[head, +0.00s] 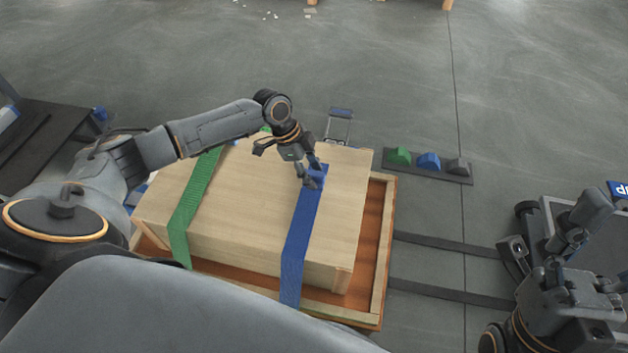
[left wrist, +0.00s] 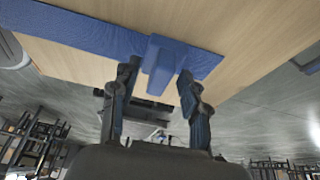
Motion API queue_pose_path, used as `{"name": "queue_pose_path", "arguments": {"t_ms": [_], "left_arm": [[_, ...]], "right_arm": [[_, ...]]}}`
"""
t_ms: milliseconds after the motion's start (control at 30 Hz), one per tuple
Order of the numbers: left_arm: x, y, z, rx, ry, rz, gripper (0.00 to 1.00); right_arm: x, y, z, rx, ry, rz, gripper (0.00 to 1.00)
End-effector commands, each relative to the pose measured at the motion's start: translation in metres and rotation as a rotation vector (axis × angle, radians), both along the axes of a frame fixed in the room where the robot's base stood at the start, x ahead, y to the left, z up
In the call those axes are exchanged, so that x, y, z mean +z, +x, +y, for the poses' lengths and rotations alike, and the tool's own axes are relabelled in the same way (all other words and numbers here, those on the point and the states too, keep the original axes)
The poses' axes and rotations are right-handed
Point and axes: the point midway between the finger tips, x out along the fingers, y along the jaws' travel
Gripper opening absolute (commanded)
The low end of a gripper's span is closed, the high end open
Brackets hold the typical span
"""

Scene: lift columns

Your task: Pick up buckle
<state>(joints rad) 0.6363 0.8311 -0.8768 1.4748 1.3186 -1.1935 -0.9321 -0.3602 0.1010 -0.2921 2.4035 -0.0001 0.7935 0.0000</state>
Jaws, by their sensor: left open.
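The blue buckle (left wrist: 163,60) sits on the blue strap (head: 302,235), which lies across the top of a wooden crate (head: 245,205). In the left wrist view the buckle is a block sticking out from the strap. My left gripper (left wrist: 158,72) is open, with one finger on each side of the buckle; I cannot tell whether they touch it. In the head view my left gripper (head: 313,176) is over the strap near the crate's far edge and hides most of the buckle. My right gripper (head: 560,255) is at the lower right, away from the crate.
A green strap (head: 195,200) crosses the crate's left part. The crate rests in a wooden tray (head: 378,250). Beyond its right corner, a dark strip (head: 440,175) carries green, blue and grey blocks. Dark forks or rails (head: 450,243) run to the right. The far floor is mostly clear.

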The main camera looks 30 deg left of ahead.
Motion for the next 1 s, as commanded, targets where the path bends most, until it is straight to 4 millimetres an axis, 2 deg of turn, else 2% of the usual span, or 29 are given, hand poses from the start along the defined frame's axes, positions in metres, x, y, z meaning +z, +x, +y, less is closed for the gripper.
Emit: {"name": "queue_pose_path", "arguments": {"t_ms": [133, 167, 367, 800, 1000], "left_arm": [[0.000, 0.000, 0.000, 0.000, 0.000, 0.000, 0.45], [0.000, 0.000, 0.000, 0.000, 0.000, 0.000, 0.41], [0.000, 0.000, 0.000, 0.000, 0.000, 0.000, 0.00], [0.001, 0.000, 0.000, 0.000, 0.000, 0.000, 0.00], [0.008, 0.000, 0.000, 0.000, 0.000, 0.000, 0.00]], "right_arm": [[0.000, 0.000, 0.000, 0.000, 0.000, 0.001, 0.80], [0.000, 0.000, 0.000, 0.000, 0.000, 0.001, 0.80], [0.000, 0.000, 0.000, 0.000, -0.001, 0.002, 0.80], [0.001, 0.002, 0.000, -0.001, -0.003, 0.008, 0.80], [-0.003, 0.018, 0.004, -0.005, -0.030, 0.095, 0.80]]}}
